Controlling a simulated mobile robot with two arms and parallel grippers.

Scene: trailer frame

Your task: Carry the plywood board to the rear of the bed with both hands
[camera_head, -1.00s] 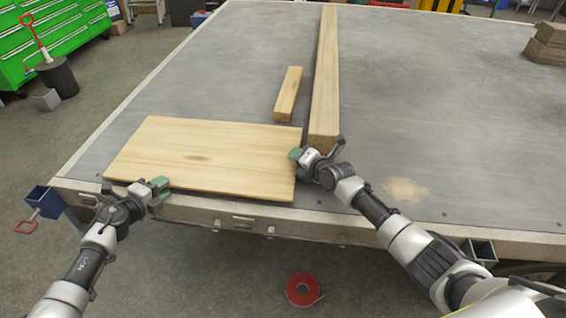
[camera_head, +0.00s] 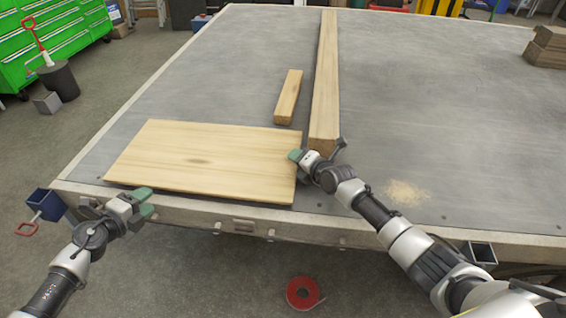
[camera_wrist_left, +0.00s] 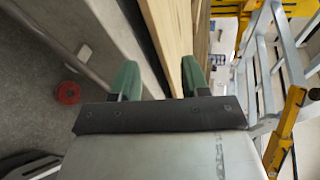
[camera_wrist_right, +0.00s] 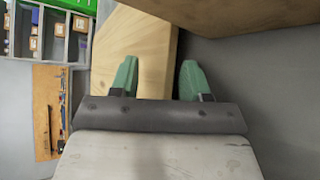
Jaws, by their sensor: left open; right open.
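The plywood board (camera_head: 200,158) lies flat at the front left of the grey bed (camera_head: 440,110). Its front edge runs close to the bed's front edge. My left gripper (camera_head: 146,202) is open just in front of the board's front left part, near the bed's edge; its green fingers (camera_wrist_left: 160,82) show apart in the left wrist view, with wood beyond them. My right gripper (camera_head: 296,157) is at the board's right end. In the right wrist view its fingers (camera_wrist_right: 158,78) are open, with the board (camera_wrist_right: 135,45) ahead; contact is unclear.
A long beam (camera_head: 326,80) runs front to back, right of the board. A short block (camera_head: 288,97) lies behind the board. Sawdust (camera_head: 407,192) lies at the front right. Stacked wood (camera_head: 546,46) sits at the far right. Red tape (camera_head: 303,292) lies on the floor.

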